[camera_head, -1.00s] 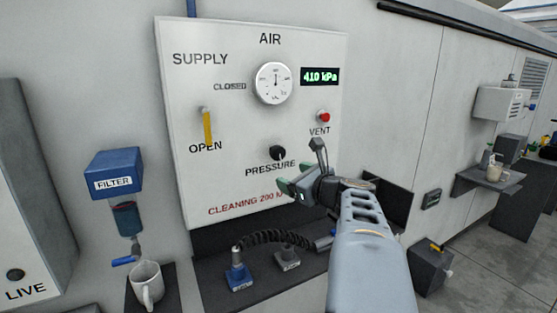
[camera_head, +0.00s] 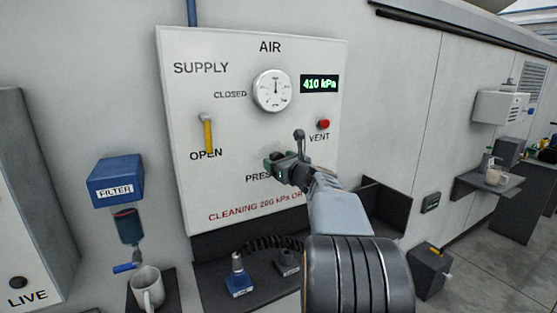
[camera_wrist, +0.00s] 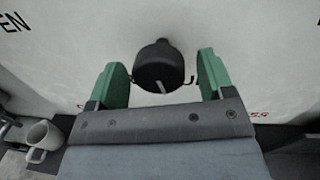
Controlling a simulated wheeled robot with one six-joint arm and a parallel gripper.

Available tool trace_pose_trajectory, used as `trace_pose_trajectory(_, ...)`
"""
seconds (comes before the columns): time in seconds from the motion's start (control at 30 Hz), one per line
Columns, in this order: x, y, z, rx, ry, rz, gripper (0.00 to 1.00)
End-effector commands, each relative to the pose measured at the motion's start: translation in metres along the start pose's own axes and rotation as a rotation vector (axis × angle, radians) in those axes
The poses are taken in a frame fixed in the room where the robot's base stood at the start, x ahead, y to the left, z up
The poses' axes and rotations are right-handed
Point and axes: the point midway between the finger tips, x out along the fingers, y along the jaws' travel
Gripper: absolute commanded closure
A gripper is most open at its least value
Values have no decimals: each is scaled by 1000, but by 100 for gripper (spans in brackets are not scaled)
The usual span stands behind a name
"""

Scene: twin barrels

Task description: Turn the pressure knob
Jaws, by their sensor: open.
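The pressure knob is a black round knob with a white pointer line on the white air panel (camera_head: 240,130). In the wrist view the knob (camera_wrist: 159,66) stands between and just beyond the two green fingertips, with a gap on each side. My gripper (camera_wrist: 162,76) is open and faces the panel. In the head view my gripper (camera_head: 277,165) is at the knob and hides most of it and part of the PRESSURE label. The digital display (camera_head: 320,84) reads 410 kPa, above the knob and to the right of the round gauge (camera_head: 272,90).
A yellow supply lever (camera_head: 208,135) hangs at OPEN, and a red vent button (camera_head: 323,124) sits above right of the knob. Below are a dark shelf with a coiled hose and blue fitting (camera_head: 238,278), and a white mug (camera_head: 147,288). A blue filter (camera_head: 116,182) is at left.

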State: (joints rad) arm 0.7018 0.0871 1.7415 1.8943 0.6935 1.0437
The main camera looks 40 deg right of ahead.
Motion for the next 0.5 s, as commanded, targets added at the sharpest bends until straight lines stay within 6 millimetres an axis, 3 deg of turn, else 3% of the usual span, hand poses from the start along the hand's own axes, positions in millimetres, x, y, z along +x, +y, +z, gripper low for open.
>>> trace_pose_trajectory(0.43, 8, 0, 0, -1, 0, 0, 25)
trace_pose_trajectory(0.5, 8, 0, 0, -1, 0, 0, 31)
